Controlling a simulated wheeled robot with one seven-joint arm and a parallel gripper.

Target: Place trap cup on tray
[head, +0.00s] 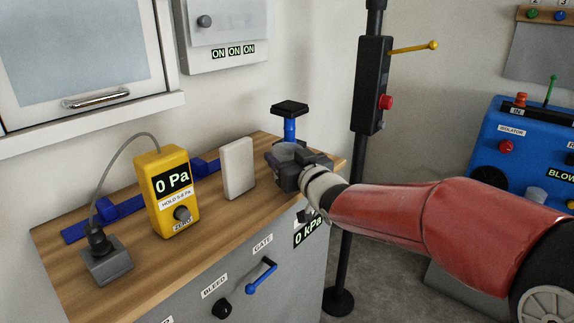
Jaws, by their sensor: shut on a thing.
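My gripper (285,166) is at the right end of the wooden counter top and is shut on a small, clear greyish cup (283,151), likely the trap cup. Only the cup's upper part shows; the gripper covers the rest. I cannot tell whether the cup touches the counter. A blue post (290,129) with a flat black square top (290,108) rises just behind the cup and gripper; its foot is hidden. I cannot clearly make out a tray.
A white block (237,167) stands left of my gripper. A yellow gauge (167,192) reading 0 Pa stands farther left, before a blue rail (121,211). A black pole (352,190) stands right of the counter. A blue machine (520,150) is at far right.

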